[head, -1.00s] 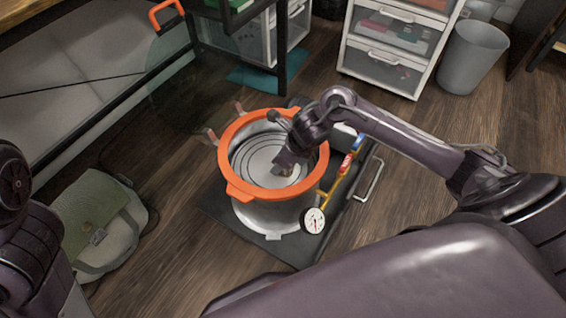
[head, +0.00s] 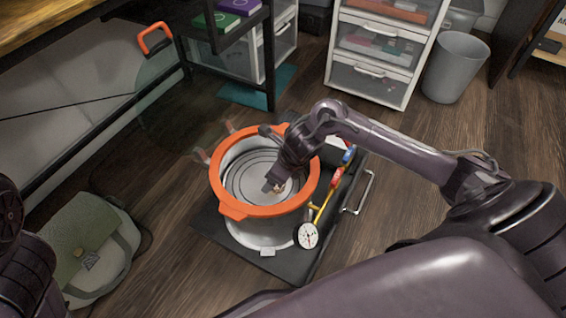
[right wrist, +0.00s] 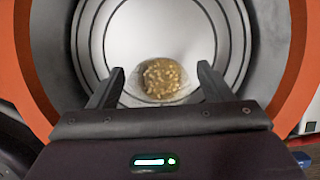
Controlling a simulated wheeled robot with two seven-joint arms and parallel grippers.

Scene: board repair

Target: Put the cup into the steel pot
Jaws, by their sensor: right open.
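The steel pot (head: 240,160) has a wide orange rim and stands on a dark flat base on the floor. My right gripper (head: 275,187) reaches down into its mouth. In the right wrist view, the right gripper (right wrist: 160,80) is open, with its two fingers apart. A round, pale-rimmed cup (right wrist: 160,95) with lumpy golden-brown contents is inside the pot's outline, between and beyond the fingertips. I cannot tell whether it touches the pot floor. In the head view only a small brownish bit shows by the fingertips. My left gripper is out of view.
A pressure gauge (head: 308,235) on a yellow pipe stands beside the pot. A green-grey bag (head: 95,250) lies on the floor at left. White drawers (head: 370,80) and a grey bin (head: 456,67) are at the back.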

